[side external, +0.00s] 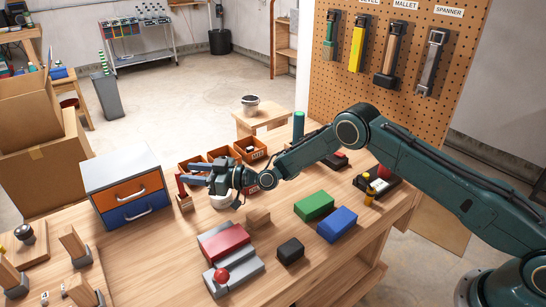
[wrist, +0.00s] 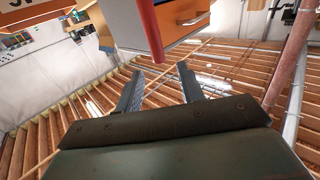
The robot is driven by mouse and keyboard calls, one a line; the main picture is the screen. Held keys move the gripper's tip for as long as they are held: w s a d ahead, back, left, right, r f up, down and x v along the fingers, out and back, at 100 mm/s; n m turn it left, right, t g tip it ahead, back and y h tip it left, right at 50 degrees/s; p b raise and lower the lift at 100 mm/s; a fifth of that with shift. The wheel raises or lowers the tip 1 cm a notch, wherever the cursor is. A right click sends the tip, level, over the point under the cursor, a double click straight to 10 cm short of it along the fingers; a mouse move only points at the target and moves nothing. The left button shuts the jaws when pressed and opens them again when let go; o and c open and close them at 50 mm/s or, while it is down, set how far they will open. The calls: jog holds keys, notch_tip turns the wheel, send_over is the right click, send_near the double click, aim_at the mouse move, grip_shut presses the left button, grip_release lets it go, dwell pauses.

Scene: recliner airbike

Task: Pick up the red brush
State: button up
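A slim red upright piece (side external: 181,185), probably the red brush, stands at a small wooden holder (side external: 185,203) near the drawer cabinet. It appears as a red rod (wrist: 151,35) at the top of the wrist view, beyond my fingertips and left of their middle. My gripper (side external: 188,173) is level above the bench and points left, its tips close to the red piece. In the wrist view my gripper (wrist: 160,80) is open with nothing between its fingers. I cannot tell whether a finger touches the red piece, and no bristles can be made out.
A cabinet with orange and blue drawers (side external: 130,190) stands just left of the gripper. A white bowl (side external: 219,201) is below it. Orange bins (side external: 222,154) sit behind. A grey and red vise-like block (side external: 228,242) and green (side external: 314,206) and blue (side external: 337,223) blocks lie in front.

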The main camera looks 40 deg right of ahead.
aim_at(177, 172)
jog(key=shift+f+x, duration=0.2)
jog(key=shift+x, duration=0.65)
jog(key=shift+f+x, duration=0.2)
jog(key=shift+x, duration=0.6)
jog(key=shift+f+x, duration=0.15)
jog(key=shift+x, duration=0.7)
grip_shut()
